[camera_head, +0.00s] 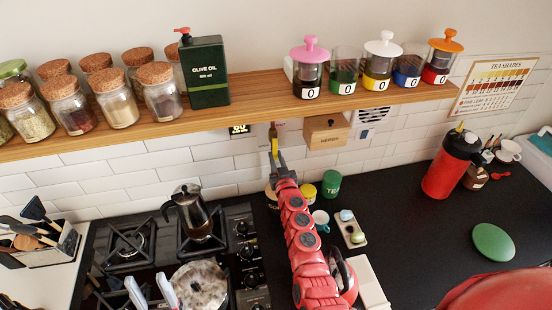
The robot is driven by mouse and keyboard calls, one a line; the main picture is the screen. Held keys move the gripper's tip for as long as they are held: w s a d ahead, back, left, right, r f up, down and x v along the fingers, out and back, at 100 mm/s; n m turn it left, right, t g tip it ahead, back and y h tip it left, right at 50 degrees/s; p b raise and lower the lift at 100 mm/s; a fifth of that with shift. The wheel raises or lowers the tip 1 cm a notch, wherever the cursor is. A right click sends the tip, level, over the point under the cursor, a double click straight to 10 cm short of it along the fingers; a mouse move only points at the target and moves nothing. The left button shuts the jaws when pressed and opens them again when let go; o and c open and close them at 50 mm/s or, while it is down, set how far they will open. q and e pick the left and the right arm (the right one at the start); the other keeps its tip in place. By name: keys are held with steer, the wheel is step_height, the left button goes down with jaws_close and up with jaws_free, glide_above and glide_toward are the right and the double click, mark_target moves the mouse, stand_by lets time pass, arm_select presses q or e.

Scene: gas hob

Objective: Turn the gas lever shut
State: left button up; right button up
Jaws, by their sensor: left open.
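The gas lever (274,144) is a small yellow handle on the wall fitting below the wooden shelf. It looks roughly upright, its lower end at my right gripper's fingertips. My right gripper (276,157), on the red arm from the bottom middle, reaches up to the lever. The fingertips are small and overlap the lever, so I cannot tell whether they grip it. My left gripper (152,290) shows at the bottom edge as two pale, spread fingers, empty, over the front of the gas hob (118,274). A moka pot (195,215) stands on a back burner.
The shelf (262,90) above holds cork jars, an olive oil tin (205,72) and several lidded glasses. A wooden box (326,132) is right of the lever. A red flask (449,165) and green disc (493,242) stand on the dark, partly clear right counter.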

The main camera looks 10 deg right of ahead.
jaws_close()
stand_by(1.0)
